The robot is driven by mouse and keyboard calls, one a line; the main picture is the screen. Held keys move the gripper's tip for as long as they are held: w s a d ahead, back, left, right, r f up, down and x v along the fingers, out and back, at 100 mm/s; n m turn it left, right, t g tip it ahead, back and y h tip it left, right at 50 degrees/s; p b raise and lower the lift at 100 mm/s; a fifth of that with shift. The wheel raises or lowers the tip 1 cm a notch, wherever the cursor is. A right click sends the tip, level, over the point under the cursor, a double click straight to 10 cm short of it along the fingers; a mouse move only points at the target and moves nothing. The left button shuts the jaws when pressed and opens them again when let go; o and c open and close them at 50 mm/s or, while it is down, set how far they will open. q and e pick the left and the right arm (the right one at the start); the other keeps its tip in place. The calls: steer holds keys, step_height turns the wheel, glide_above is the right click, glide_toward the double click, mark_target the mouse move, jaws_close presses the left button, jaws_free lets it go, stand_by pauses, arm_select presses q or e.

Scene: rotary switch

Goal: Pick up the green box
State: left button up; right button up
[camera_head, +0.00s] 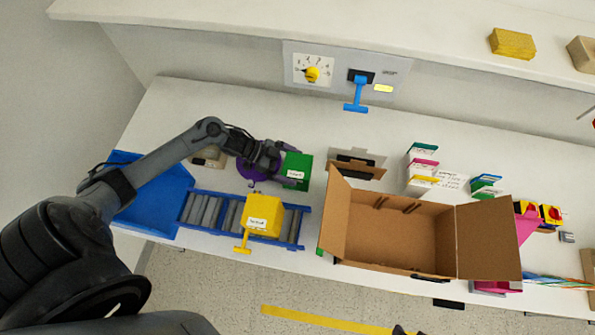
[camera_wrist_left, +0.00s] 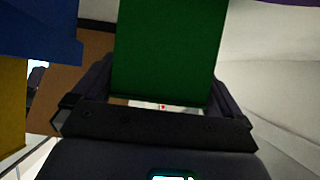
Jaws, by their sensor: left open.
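The green box (camera_head: 297,170) with a white label stands on the white table, right of a purple round thing (camera_head: 247,171). My left gripper (camera_head: 279,166) is at its left side, with the jaws open and the fingertips reaching the box. In the left wrist view the green box (camera_wrist_left: 167,50) fills the middle, between the two dark fingers of my left gripper (camera_wrist_left: 160,95). Whether the fingers touch its sides cannot be told. My right gripper is not in view.
A yellow box (camera_head: 264,215) sits on the blue-framed roller conveyor (camera_head: 205,210), beside a blue tray (camera_head: 150,200). An open cardboard box (camera_head: 390,238) stands to the right. A wall panel with a yellow rotary knob (camera_head: 311,74) and blue lever (camera_head: 357,95) is behind.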

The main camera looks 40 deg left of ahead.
arm_select(q)
steer(key=shift+x, duration=1.35)
